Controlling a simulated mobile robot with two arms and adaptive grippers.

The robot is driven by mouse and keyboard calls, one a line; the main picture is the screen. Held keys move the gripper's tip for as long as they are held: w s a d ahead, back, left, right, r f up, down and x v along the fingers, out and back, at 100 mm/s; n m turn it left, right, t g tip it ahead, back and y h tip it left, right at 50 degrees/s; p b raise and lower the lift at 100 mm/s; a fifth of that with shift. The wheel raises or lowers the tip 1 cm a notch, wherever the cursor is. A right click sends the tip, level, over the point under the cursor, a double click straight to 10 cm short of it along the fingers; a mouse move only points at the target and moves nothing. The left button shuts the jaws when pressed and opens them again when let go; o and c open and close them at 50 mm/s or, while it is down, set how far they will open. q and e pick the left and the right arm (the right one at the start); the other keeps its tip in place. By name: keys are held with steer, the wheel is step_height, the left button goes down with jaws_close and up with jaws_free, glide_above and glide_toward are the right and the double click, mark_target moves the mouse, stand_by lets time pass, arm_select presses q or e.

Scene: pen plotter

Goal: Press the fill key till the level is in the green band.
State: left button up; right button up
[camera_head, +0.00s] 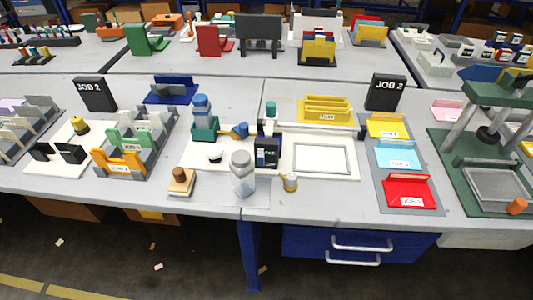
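Neither of my grippers shows in the head view. A small dark device with a lit screen (267,153) stands near the middle of the bench, on the left part of a white base plate. Its screen has small bright marks too small to read. I cannot make out a fill key or a green band at this size. A clear jar with a grey lid (243,174) stands in front of the device, near the bench's front edge.
A white-framed panel (322,142) lies right of the device. Yellow, blue and red trays (407,190) stand right. A green press (455,180) occupies the far right.

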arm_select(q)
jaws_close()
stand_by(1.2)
